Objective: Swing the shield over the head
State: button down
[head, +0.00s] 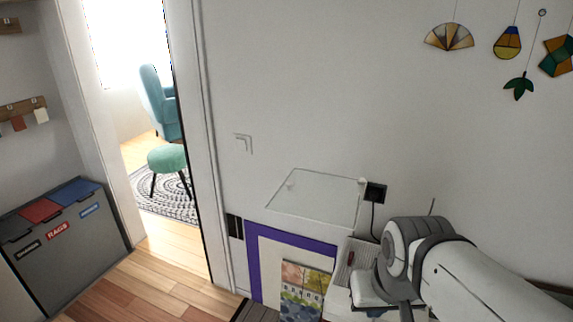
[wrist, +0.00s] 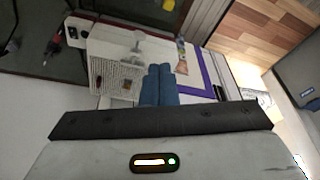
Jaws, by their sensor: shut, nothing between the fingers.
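A clear flat panel with a thin pale outline, which looks like the shield (head: 318,200), shows in front of the white wall in the head view. It appears raised at a slant. My gripper's two blue fingers (wrist: 158,85) are together and empty in the wrist view. They point toward a white unit with a gridded top (wrist: 118,76), and a pale upright knob-like part (wrist: 138,42) stands beyond them. I cannot tell if that part is the head. In the head view my arm covers part of the bench, and the fingertips are not clear.
A black wall socket (head: 375,192) with a cord is right of the panel. A purple-edged sheet (head: 253,262) and a colourful picture (head: 303,290) lie below it. Glass ornaments (head: 449,38) hang at upper right. A doorway and a grey bin (head: 70,240) are at left.

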jog(key=shift+d, duration=0.15)
notch_tip(320, 180, up, 14)
jog(key=n+y, duration=0.2)
jog(key=n, duration=0.3)
send_over(287, 188)
jog(key=f, duration=0.3)
jog(key=f+p, duration=0.1)
jog(key=f, duration=0.6)
jog(key=shift+w, duration=0.4)
jog(key=shift+s+f, duration=0.2)
jog(key=shift+s, duration=0.05)
